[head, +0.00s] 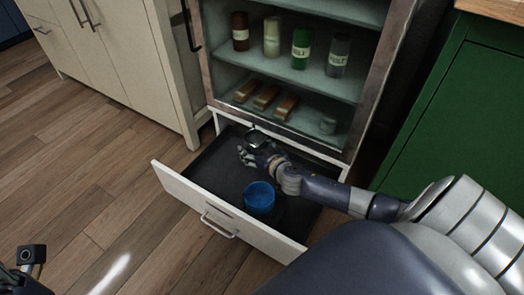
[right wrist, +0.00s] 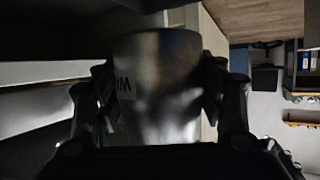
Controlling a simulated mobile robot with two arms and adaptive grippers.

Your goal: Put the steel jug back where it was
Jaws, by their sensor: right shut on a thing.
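The steel jug (head: 256,138) is at the back of the open drawer (head: 222,210), under the glass-fronted cabinet. My right gripper (head: 247,157) is shut on it. In the right wrist view the jug (right wrist: 160,85) fills the space between the two fingers, with part of a dark-lettered label at its left side. I cannot tell whether its base touches the drawer floor. My left gripper (head: 28,262) shows only in part at the lower left corner, away from the drawer, and its jaws are unclear.
A blue cup (head: 259,198) stands in the drawer in front of my right gripper. The cabinet shelves (head: 262,75) above hold bottles, brown bars and a small glass. The drawer's left part is bare. A green cupboard (head: 450,130) stands at the right.

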